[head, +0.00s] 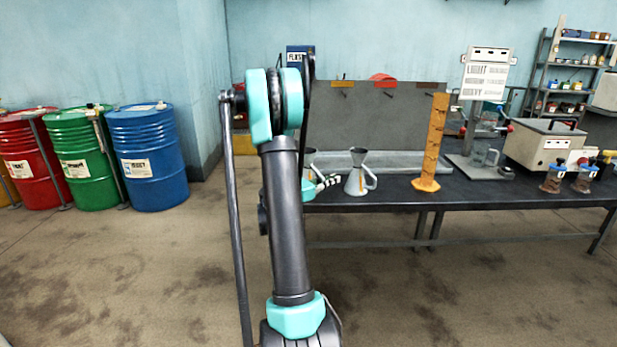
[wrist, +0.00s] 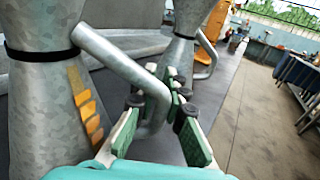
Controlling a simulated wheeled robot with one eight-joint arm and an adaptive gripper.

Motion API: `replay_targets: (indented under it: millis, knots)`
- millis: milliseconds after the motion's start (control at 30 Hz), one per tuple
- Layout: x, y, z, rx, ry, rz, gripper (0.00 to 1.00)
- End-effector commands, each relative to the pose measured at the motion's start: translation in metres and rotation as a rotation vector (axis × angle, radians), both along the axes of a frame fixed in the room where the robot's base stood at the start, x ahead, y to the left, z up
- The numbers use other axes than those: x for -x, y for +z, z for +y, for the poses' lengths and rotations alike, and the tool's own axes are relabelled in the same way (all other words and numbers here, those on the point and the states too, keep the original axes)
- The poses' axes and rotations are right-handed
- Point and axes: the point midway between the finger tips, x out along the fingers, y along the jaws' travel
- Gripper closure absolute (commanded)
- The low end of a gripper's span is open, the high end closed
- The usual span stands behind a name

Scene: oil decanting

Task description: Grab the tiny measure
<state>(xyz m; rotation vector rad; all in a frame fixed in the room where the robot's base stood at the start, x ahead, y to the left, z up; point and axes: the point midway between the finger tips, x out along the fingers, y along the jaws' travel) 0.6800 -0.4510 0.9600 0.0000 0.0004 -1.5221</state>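Two grey metal measures with narrow waists and side handles stand on the dark bench. The nearer one in the wrist view (wrist: 40,110) fills the left side and has orange marks; in the head view it is mostly hidden behind my arm, with its rim (head: 310,151) showing. The other measure (head: 356,176) stands to its right, and also shows farther back in the wrist view (wrist: 183,45). Which is the tiny one I cannot tell by size. My gripper (wrist: 160,118) is open, its fingers on either side of the nearer measure's handle (wrist: 117,58), with a gap visible.
An orange graduated stand (head: 431,140) rises farther right on the bench (head: 470,195). A metal tray (head: 385,160) lies behind the measures. Test machines and small blue-bodied items (head: 555,178) occupy the right end. Coloured drums (head: 147,160) stand far left; the floor between is clear.

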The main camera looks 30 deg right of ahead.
Motion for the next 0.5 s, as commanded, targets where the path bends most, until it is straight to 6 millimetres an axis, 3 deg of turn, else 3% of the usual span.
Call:
replay_targets:
  millis: [500]
  knots:
    - [0.0000, 0.0004, 0.0001, 0.001, 0.000, 0.000, 1.00]
